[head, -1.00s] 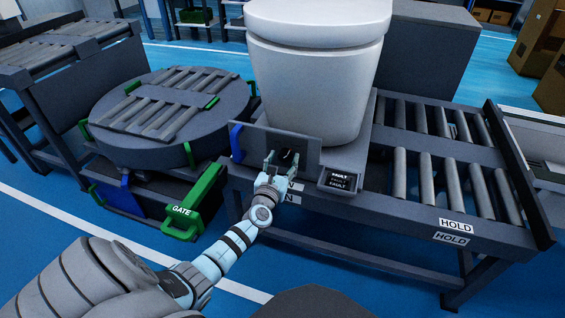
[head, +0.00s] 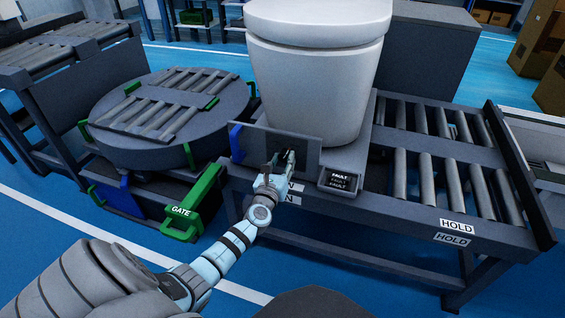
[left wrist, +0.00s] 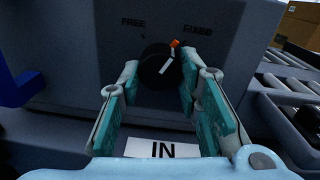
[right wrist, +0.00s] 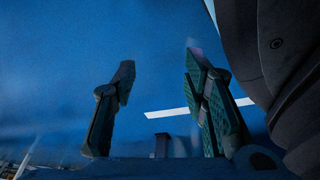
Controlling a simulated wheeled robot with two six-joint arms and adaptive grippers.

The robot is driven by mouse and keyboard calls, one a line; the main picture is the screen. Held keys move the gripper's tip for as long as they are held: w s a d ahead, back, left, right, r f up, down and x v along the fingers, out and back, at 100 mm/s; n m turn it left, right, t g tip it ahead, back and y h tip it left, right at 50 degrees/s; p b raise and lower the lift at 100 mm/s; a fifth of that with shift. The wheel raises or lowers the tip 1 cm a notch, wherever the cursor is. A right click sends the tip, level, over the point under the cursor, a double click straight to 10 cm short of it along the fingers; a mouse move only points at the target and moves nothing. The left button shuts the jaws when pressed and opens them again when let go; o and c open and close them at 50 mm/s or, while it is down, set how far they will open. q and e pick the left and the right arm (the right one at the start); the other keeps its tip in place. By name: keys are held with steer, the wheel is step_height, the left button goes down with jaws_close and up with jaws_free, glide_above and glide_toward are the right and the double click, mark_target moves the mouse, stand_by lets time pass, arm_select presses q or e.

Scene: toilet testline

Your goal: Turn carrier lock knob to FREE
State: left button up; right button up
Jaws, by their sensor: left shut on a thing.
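The carrier lock knob (left wrist: 160,68) is black and round, with a white line and an orange mark at its upper right. It sits on a dark panel (left wrist: 75,55) with FREE (left wrist: 133,22) at upper left and FIXED (left wrist: 197,30) at upper right. The orange mark points up and right, toward the FIXED side. My left gripper (head: 280,158) is at the panel, shut on the knob, with one finger on each side in the left wrist view (left wrist: 158,76). In the head view the gripper mostly hides the knob. My right gripper (right wrist: 160,75) is open and empty over blue floor.
A white toilet (head: 318,75) stands on the carrier above the panel. A green GATE handle (head: 194,205) and a turntable (head: 170,115) are to the left. A roller conveyor (head: 440,160) is to the right.

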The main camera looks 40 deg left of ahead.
arm_select(q)
steer(key=n, duration=0.4)
steer(key=shift+n+b, duration=0.3)
steer(key=shift+b, duration=0.1)
steer(key=n+b, duration=0.1)
steer(key=n, duration=0.3)
steer(key=shift+d, duration=0.1)
steer(key=shift+n+h, duration=0.3)
steer(key=shift+n, duration=0.2)
steer(key=shift+r+n, duration=0.1)
steer(key=shift+n, duration=0.3)
steer(key=shift+n+b, duration=0.5)
steer(key=shift+n, duration=0.9)
arm_select(e)
steer(key=shift+t, duration=0.3)
steer(key=shift+w+a+r, duration=0.1)
steer(key=shift+w+a, duration=0.15)
steer(key=shift+w, duration=0.45)
steer(key=shift+w+a+r, duration=0.15)
steer(key=shift+w+a, duration=0.15)
steer(key=shift+w, duration=0.4)
steer(key=shift+w+a+r, duration=0.1)
steer(key=shift+w+a, duration=0.15)
steer(key=shift+w, duration=0.45)
arm_select(q)
steer(key=shift+r, duration=0.1)
steer(key=o, duration=1.1)
steer(key=shift+o, duration=0.2)
